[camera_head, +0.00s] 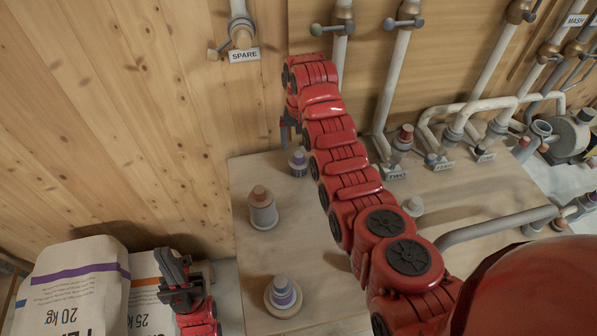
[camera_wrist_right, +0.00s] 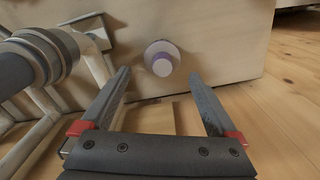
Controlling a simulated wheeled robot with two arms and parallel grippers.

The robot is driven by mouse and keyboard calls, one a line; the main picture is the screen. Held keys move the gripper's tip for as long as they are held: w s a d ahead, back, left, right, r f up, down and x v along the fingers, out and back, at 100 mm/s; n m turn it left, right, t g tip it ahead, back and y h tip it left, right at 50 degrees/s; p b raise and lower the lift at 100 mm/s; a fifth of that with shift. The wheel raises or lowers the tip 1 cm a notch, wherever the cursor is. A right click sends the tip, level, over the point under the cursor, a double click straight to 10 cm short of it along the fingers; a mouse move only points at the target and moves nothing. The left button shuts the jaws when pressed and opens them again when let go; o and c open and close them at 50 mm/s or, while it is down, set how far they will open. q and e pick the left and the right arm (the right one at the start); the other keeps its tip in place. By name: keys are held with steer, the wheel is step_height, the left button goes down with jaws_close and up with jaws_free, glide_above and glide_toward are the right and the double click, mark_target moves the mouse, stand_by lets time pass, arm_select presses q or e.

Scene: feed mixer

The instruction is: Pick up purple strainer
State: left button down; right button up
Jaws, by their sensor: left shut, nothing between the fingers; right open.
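A small grey-white strainer with a purple band (camera_head: 298,163) stands at the back-left of the pale board, just below my right gripper (camera_head: 290,132) in the head view. In the right wrist view the strainer (camera_wrist_right: 162,58) shows as a pale round piece with a purple centre, just beyond and between the fingertips. My right gripper (camera_wrist_right: 160,82) is open and empty. My left gripper (camera_head: 175,268) is shut and empty, low at the left by the bags.
A grey piece with a brown cap (camera_head: 262,208) stands on the board (camera_head: 320,230). Feed bags (camera_head: 75,290) lie at the lower left. Pipes with valves (camera_head: 395,90) run along the wooden wall and right side. A grey pipe (camera_wrist_right: 40,60) shows at left in the wrist view.

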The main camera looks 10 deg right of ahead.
mark_target(299, 154)
steer(key=shift+f+p, duration=0.6)
steer(key=shift+f, duration=0.4)
steer(key=shift+s+f+p, duration=0.1)
steer(key=shift+f+p, duration=0.15)
steer(key=shift+p, duration=0.2)
steer(key=f+p, duration=0.1)
steer(key=f, duration=0.2)
steer(key=shift+a, duration=0.2)
steer(key=shift+f+p, duration=0.35)
steer(key=shift+f, duration=0.5)
steer(key=c, duration=1.4)
steer(key=shift+r, duration=0.1)
